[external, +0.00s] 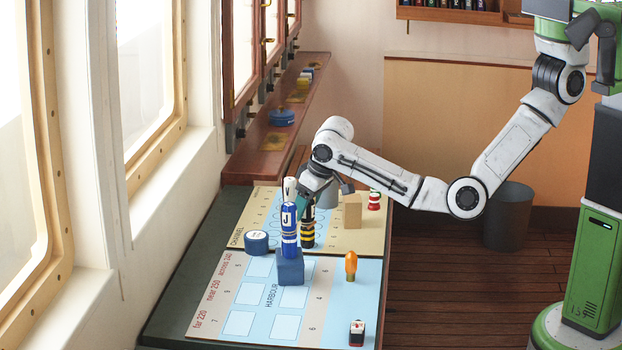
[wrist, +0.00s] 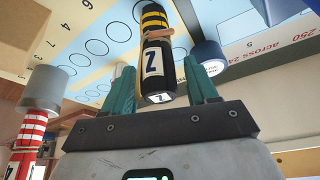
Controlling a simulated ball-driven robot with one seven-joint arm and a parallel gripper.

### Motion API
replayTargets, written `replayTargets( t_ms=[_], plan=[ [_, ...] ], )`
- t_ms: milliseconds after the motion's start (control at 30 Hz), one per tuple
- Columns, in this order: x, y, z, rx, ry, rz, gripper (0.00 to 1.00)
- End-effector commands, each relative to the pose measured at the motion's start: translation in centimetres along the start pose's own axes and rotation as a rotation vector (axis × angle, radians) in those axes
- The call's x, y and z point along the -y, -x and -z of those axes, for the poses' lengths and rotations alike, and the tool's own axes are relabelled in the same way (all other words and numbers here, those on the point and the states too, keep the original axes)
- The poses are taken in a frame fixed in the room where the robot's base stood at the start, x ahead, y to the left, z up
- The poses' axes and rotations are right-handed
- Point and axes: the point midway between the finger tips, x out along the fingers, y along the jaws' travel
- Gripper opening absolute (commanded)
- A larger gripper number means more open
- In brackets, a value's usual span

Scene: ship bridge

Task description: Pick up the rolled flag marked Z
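The rolled flag marked Z (external: 308,232) is black and yellow and stands upright on the far chart. In the wrist view the flag (wrist: 156,58) shows a white Z label, a tan band and yellow stripes. My gripper (external: 304,204) points down over its top end. In the wrist view my gripper (wrist: 158,72) has its teal fingers on either side of the flag, with a gap visible on both sides. It is open. The blue flag marked J (external: 290,230) stands in front and partly hides the fingers and the Z flag in the external view.
The J flag stands in a blue block (external: 290,267). A round blue tin (external: 256,242) is left of it. An orange piece (external: 350,266) stands front right.

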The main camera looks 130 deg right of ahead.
Motion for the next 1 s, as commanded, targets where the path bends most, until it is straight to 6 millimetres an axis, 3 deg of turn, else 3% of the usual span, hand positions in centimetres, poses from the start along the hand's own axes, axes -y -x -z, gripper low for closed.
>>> replayTargets(
  t_ms=[67,467,767,1000],
  plan=[
    [0.0,0.0,0.0,0.0,0.0,0.0,0.5],
    [0.0,0.0,0.0,0.0,0.0,0.0,0.12],
    [0.0,0.2,0.1,-0.002,0.0,0.0,0.11],
    [0.0,1.9,0.9,-0.005,-0.002,0.001,0.11]
  ],
)
